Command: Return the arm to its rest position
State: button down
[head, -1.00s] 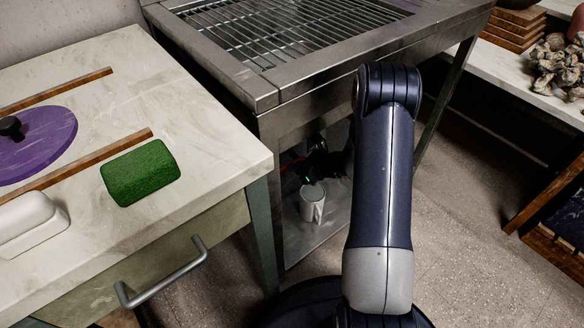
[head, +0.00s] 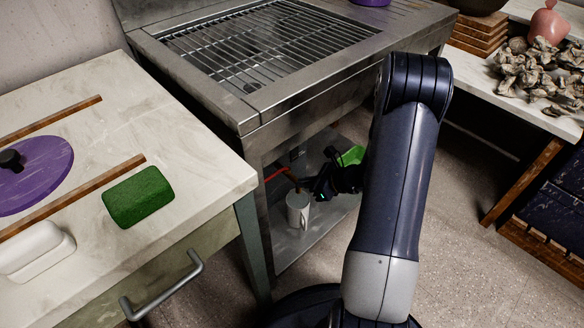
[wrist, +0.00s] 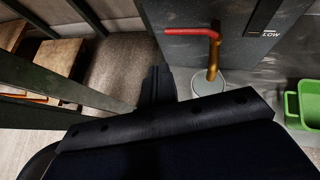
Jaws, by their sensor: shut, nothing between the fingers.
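My arm (head: 395,185) rises from my base, bends at the elbow and reaches down behind itself under the steel grill table. My gripper (head: 322,188) is low beneath the table, just right of and above a white mug (head: 298,213) on the lower shelf. Part of it is hidden behind my forearm. In the wrist view my gripper's fingers (wrist: 158,82) are together with nothing between them. They point past a copper pipe with a red handle (wrist: 190,32), which stands to their right.
The steel grill table (head: 190,88) stands over the shelf, its legs close to my arm. A counter (head: 190,130) with a green sponge-like block (head: 139,197) is at left. A green bin (head: 352,156) sits behind my arm. Floor (head: 460,240) at right is clear.

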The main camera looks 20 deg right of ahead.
dwell(0.4)
jog(key=b, duration=0.5)
send_near(270, 179)
jog(key=x, duration=0.6)
jog(key=shift+w+a+f, duration=0.2)
jog(key=shift+d, duration=0.15)
